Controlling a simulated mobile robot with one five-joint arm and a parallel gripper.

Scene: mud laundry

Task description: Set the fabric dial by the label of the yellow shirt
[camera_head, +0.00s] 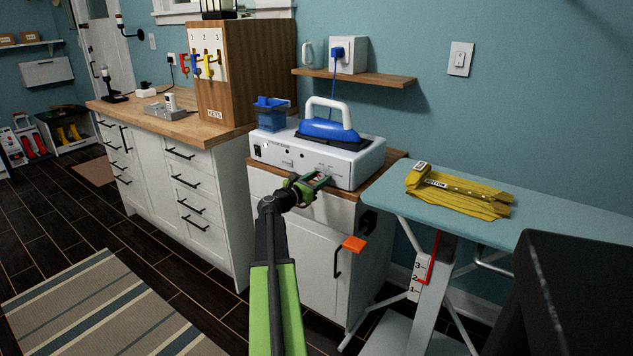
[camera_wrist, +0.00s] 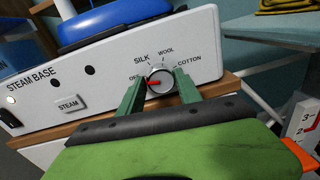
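The fabric dial (camera_wrist: 160,82) is a round grey knob on the front of the white steam base (camera_head: 345,162). Its red pointer lies to the left, towards OFF; SILK, WOOL and COTTON follow clockwise around it. My gripper (camera_wrist: 160,88) has one green finger on each side of the knob, very close to it. Whether the fingers press on it I cannot tell. The head view shows my gripper (camera_head: 318,181) at the panel. The folded yellow shirt (camera_head: 465,197) lies on the ironing board, with a dark label (camera_head: 436,183) that seems to read COTTON, though tiny.
A blue iron (camera_head: 328,130) rests on the steam base beside a blue container (camera_head: 271,116). A STEAM button (camera_wrist: 69,103) sits left of the dial. The pale blue ironing board (camera_head: 560,220) stands at right. A key cabinet (camera_head: 240,75) stands on the left counter.

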